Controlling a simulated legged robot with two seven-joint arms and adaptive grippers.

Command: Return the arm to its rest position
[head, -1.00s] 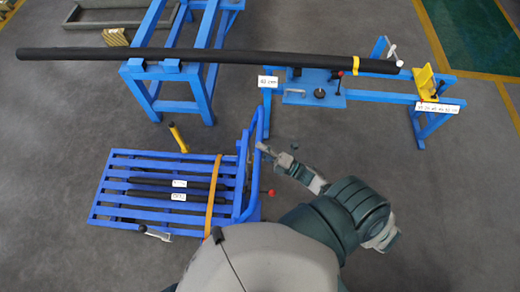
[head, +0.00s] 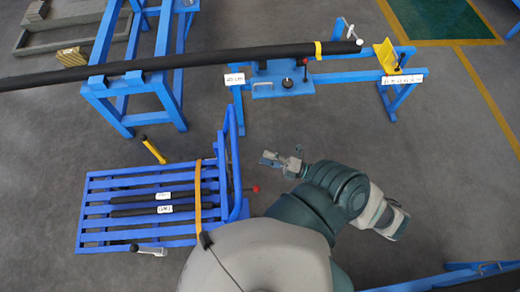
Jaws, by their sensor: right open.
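My right arm (head: 330,190) is bent, with its elbow out to the right of my body. My right gripper (head: 282,160) is open and empty, in front of my body and right of the blue cart's upright frame. It is apart from the cart and from the blue stand beyond it. My left arm and left gripper are not in view.
A slatted blue cart (head: 100,228) carries black bars (head: 130,198) under an orange strap (head: 198,190). A long black tube (head: 200,60) spans blue stands at the back. A blue rail (head: 470,275) is at lower right. Grey floor right of my arm is clear.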

